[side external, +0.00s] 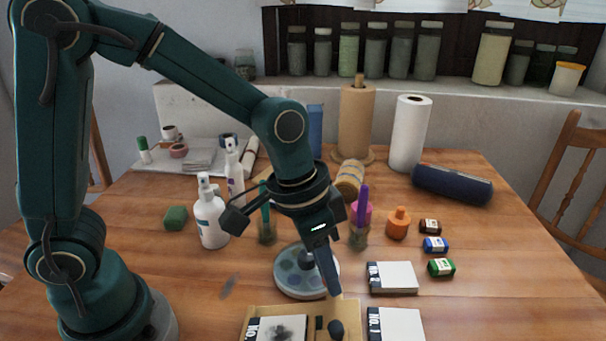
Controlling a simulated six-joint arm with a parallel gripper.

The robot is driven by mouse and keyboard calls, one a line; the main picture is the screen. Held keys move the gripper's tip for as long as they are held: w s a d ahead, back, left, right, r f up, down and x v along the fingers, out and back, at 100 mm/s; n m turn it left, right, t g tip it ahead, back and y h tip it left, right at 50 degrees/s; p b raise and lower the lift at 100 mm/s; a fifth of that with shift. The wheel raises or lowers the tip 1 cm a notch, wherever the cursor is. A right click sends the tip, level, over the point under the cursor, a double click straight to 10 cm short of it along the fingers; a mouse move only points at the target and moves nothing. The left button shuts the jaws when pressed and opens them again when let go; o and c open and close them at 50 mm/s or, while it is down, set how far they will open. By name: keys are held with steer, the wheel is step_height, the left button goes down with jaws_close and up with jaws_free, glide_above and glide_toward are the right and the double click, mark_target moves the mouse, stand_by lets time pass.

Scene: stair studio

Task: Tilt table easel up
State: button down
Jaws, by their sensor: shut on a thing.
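The table easel (348,308) is a tan wooden board at the bottom edge of the side external view, cut off by the frame. It looks low and nearly flat. A white card with a dark label and a grey-black smudge (283,329) lies on it, beside small dark items (335,328). My gripper (332,292) points down at the easel's far edge, its fingers closed on that edge. The exact contact is small and partly hidden by the finger.
A round palette (290,288) stands just behind the gripper. White pads (396,278) (400,324) lie to the right, with small paint jars (441,267) beyond. Bare table lies at left front.

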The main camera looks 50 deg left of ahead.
steer(key=shift+s+a+r, duration=0.95)
steer(key=shift+r, duration=0.1)
steer(key=shift+s+a, duration=0.1)
steer(key=c, duration=0.7)
jaws_free()
steer(key=shift+r, duration=0.1)
steer(key=shift+c, duration=0.2)
steer(key=shift+r, duration=0.15)
steer(key=shift+v, duration=2.45)
